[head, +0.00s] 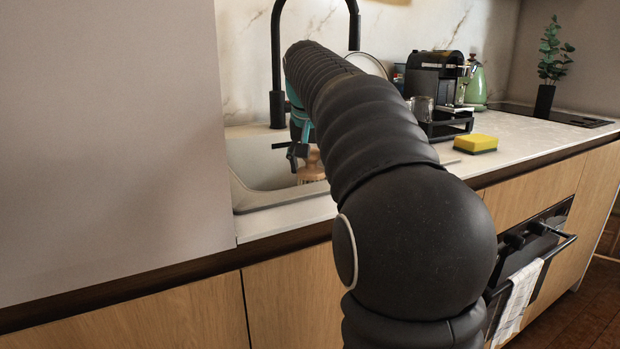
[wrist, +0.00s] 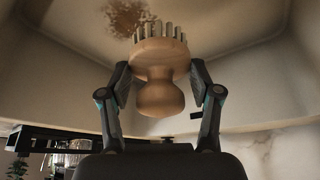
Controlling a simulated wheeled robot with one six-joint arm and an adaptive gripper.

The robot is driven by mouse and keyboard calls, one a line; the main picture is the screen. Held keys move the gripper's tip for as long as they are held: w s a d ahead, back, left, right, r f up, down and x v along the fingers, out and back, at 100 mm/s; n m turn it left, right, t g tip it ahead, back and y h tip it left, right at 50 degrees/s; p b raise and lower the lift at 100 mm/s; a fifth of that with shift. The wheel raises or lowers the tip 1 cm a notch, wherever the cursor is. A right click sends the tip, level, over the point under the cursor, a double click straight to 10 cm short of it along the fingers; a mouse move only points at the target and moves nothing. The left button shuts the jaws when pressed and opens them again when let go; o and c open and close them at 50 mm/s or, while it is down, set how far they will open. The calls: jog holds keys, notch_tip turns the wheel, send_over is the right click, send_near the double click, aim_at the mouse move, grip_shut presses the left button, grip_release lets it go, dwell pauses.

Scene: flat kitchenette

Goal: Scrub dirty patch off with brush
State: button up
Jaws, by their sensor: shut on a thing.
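A round wooden brush (wrist: 160,62) with a knob handle and pale bristles is held between the two fingers of my gripper (wrist: 160,72) in the wrist view. Its bristles point toward the sink's inner surface. A brown, speckled dirty patch (wrist: 124,17) lies on the sink (wrist: 235,40), just beyond the bristles and to their left in the picture. I cannot tell whether the bristles touch the surface. In the head view my gripper (head: 297,150) is down in the sink (head: 250,168), and the brush (head: 311,168) shows partly beside it. My arm hides much of the sink there.
A black faucet (head: 277,60) rises behind the sink near my arm. A yellow sponge (head: 475,143) lies on the counter (head: 545,137) to the right. A black coffee machine (head: 437,75), a green kettle (head: 476,85) and a plant (head: 552,55) stand farther back. A grey wall panel (head: 110,130) closes the left side.

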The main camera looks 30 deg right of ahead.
aim_at(311, 169)
notch_tip(311, 169, down, 3)
jog(key=shift+s, duration=0.15)
notch_tip(311, 169, down, 6)
jog(key=b, duration=0.6)
jog(key=shift+f+b, duration=0.75)
jog(key=shift+f, duration=0.1)
dwell(0.9)
